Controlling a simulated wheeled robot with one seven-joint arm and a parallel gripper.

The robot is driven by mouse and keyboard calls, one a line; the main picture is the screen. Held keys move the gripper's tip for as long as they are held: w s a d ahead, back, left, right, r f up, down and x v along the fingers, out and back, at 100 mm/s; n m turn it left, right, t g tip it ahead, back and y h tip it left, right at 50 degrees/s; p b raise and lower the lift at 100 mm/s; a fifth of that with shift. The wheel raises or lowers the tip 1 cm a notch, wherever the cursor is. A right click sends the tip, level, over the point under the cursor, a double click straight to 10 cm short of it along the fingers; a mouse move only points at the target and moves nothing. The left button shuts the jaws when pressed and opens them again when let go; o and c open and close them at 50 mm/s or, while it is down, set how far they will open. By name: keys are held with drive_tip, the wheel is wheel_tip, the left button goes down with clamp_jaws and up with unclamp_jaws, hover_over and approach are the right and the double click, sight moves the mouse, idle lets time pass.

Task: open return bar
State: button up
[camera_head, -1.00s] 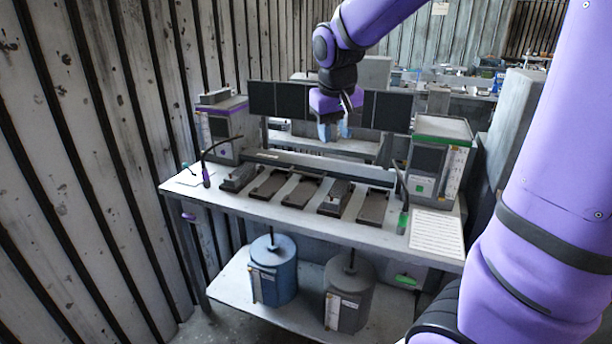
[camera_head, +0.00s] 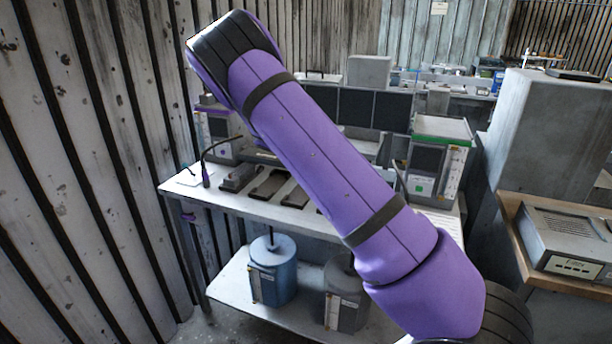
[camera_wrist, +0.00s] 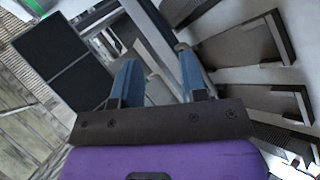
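A long pale grey bar (camera_wrist: 150,35) runs diagonally between the dark panels and the dark trays in the wrist view. I take it to be the return bar; no label shows. In the head view, my purple arm hides most of the bench's rear, where it lies. My gripper (camera_wrist: 158,60) has two blue fingers spread apart with nothing held between them. The bar's strip passes behind and between the fingertips; I cannot tell whether they touch it. The gripper is hidden behind my arm in the head view.
Dark panels (camera_head: 393,110) stand behind the workbench (camera_head: 230,205). Dark trays (camera_head: 268,187) lie on its top. A green-topped cabinet (camera_head: 440,160) stands at right. A blue canister (camera_head: 272,272) and a grey canister (camera_head: 343,300) stand on the lower shelf. A grey device (camera_head: 570,240) rests at far right.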

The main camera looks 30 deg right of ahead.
drive_tip(key=w+a+f+n+t+h, duration=0.1)
drive_tip(key=w+f, duration=0.2)
drive_tip(key=w+a+f+n+t+h, duration=0.1)
drive_tip(key=w+f+n+h, duration=0.1)
drive_tip(key=w+f, duration=0.2)
drive_tip(key=w+a+f+n+t+h, duration=0.1)
drive_tip(key=w+f+n+t+h, duration=0.1)
drive_tip(key=w+f, duration=0.1)
drive_tip(key=shift+w+a+f, duration=0.3)
drive_tip(key=shift+w+f, duration=0.1)
drive_tip(key=shift+w, duration=0.1)
drive_tip(key=x, duration=1)
drive_tip(key=shift+w+d, duration=0.1)
drive_tip(key=shift+d, duration=0.25)
clamp_jaws()
